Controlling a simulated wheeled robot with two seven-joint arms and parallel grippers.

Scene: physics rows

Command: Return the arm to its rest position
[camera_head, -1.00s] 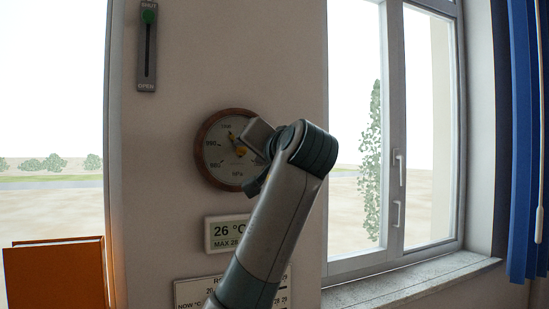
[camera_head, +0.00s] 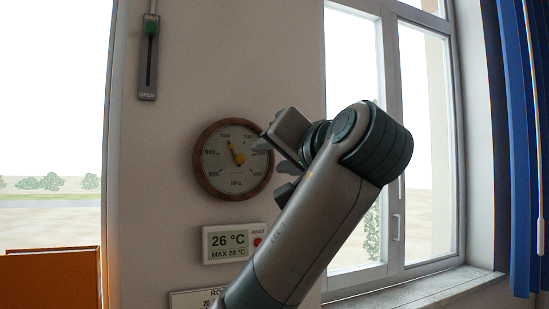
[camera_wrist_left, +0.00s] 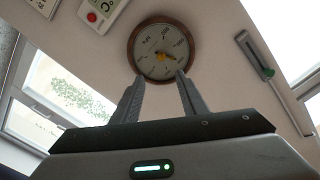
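My left arm (camera_head: 310,215) reaches up from the bottom of the head view and bends at a dark green joint. My left gripper (camera_head: 268,150) points left, in front of the right edge of a round wooden-rimmed barometer (camera_head: 222,174). In the left wrist view, the two fingers of the gripper (camera_wrist_left: 159,77) stand apart with nothing between them. The barometer (camera_wrist_left: 147,41) shows beyond the fingertips there. I cannot tell the exact gap between fingers and wall. My right gripper is in neither view.
A thermometer display (camera_head: 228,241) with a red button hangs below the barometer, above a partly hidden panel (camera_head: 183,298). A SHUT/OPEN slider (camera_head: 148,70) is at upper left. A window (camera_head: 415,150), sill (camera_head: 440,283) and blue curtain (camera_head: 520,120) are right. An orange object (camera_head: 50,282) is lower left.

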